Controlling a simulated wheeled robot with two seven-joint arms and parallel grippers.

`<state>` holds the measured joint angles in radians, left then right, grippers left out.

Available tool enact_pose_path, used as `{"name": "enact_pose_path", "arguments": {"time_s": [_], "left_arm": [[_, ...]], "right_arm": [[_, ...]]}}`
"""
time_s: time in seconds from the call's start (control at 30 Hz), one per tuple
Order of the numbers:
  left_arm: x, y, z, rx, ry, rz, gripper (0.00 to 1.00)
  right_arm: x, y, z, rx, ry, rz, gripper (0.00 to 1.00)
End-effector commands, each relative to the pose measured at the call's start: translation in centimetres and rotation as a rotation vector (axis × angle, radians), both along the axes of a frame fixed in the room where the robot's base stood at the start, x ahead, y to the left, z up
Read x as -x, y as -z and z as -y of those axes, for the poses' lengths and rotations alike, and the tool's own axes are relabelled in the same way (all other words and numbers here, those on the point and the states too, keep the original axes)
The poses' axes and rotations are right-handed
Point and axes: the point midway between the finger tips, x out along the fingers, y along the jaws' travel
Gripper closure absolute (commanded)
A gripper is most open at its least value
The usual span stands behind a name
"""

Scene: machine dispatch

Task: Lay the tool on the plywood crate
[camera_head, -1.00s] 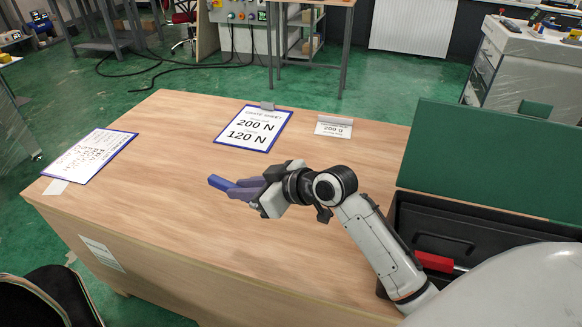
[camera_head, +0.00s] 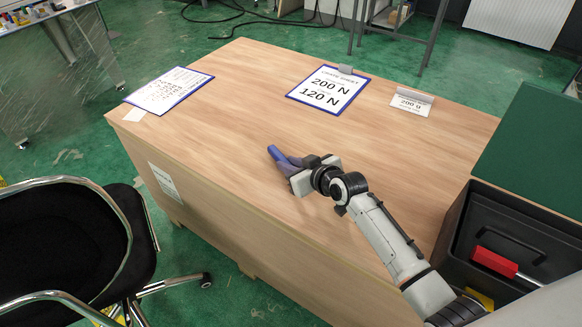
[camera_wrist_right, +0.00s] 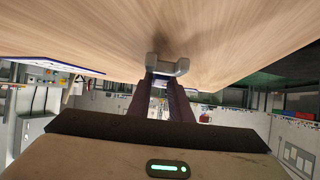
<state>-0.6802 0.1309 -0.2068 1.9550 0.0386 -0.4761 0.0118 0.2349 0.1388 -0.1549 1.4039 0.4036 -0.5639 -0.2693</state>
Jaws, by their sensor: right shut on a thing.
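The plywood crate (camera_head: 225,120) is the large wooden box filling the middle of the head view, with a broad flat top. My right gripper (camera_head: 290,166) is shut on the tool (camera_head: 276,153), above the near part of the crate top. The tool shows as a blue piece at the fingertips in the head view. In the right wrist view, a grey forked end of the tool (camera_wrist_right: 168,66) shows at the fingertips (camera_wrist_right: 164,82), with a shadow on the wood beyond it. The gap between tool and wood is hard to judge. My left gripper is not in view.
A crate sheet on a clipboard (camera_head: 328,90), a small card (camera_head: 411,101) and another clipboard (camera_head: 169,90) lie along the crate top. An open dark toolbox (camera_head: 508,225) with a red-handled item (camera_head: 494,261) is at right. A black chair (camera_head: 65,240) stands at left. The crate's middle is clear.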

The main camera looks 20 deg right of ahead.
Motion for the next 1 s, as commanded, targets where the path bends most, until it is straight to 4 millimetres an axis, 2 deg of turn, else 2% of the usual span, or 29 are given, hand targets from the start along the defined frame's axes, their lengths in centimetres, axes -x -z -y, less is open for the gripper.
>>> {"name": "enact_pose_path", "arguments": {"time_s": [0.07,0.43,0.47,0.53,0.9,1.0], "left_arm": [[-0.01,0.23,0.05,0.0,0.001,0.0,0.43],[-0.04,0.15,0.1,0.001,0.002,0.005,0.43],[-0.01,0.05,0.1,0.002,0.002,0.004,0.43],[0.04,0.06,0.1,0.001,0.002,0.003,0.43],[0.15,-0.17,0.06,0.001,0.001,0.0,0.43],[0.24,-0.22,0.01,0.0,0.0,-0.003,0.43]], "right_arm": [[-0.03,0.92,0.0,-0.001,0.001,0.002,1.0],[-0.05,1.3,0.02,0.0,0.001,0.003,1.0],[-0.03,1.23,0.02,-0.001,0.0,0.002,0.77],[-0.02,1.2,0.02,-0.001,0.0,0.002,0.65],[-0.02,0.7,0.02,-0.001,0.0,0.002,0.63],[0.81,0.36,0.29,0.001,0.0,0.001,0.63]]}}
